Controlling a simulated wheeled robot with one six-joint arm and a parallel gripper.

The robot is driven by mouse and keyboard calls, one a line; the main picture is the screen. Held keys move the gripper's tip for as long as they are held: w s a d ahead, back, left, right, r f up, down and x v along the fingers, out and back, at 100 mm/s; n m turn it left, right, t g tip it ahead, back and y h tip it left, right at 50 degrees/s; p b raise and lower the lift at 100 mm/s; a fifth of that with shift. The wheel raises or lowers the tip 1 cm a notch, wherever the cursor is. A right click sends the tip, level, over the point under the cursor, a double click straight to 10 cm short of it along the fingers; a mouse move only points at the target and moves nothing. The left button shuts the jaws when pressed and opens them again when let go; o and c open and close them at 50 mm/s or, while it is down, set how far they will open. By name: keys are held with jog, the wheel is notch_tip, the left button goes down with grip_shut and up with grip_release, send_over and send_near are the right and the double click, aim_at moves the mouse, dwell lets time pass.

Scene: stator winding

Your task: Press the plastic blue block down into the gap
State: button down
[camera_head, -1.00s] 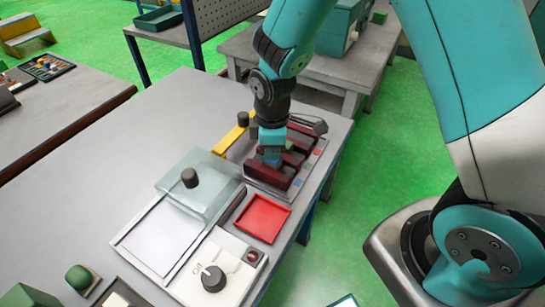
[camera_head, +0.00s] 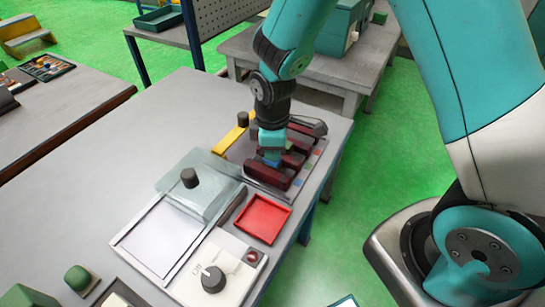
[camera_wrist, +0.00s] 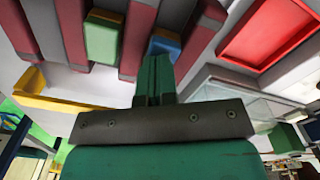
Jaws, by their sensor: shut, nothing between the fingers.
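The blue block (camera_wrist: 165,45) sits in the gap between two dark red bars in the wrist view, with its top face partly showing. My gripper (camera_wrist: 154,62) has its green fingers shut together with nothing between them. The fingertips are right at the near edge of the blue block; I cannot tell whether they touch it. In the head view my gripper (camera_head: 272,150) points down over the dark red bars (camera_head: 267,176) and mostly hides the block. A green block (camera_wrist: 103,38) lies in the neighbouring gap in the wrist view.
A red tray (camera_head: 263,218) lies in front of the bar fixture. A clear cover with a dark knob (camera_head: 189,178) stands to the left, and a switch panel (camera_head: 225,268) is in front. A yellow piece (camera_head: 232,140) lies behind.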

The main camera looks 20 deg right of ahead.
jog(key=shift+r+p, duration=3.05)
jog(key=shift+r, duration=0.55)
jog(key=shift+f, duration=0.1)
jog(key=s+a+r+m+y, duration=0.2)
jog(key=s+r+m, duration=0.1)
jog(key=s+r, duration=0.6)
jog(key=s+a+r+m+y, duration=0.2)
jog(key=s+r+m, duration=0.1)
jog(key=s+r, duration=0.6)
notch_tip(320, 180, up, 2)
jog(key=shift+s+a+r, duration=0.2)
jog(key=shift+s, duration=0.1)
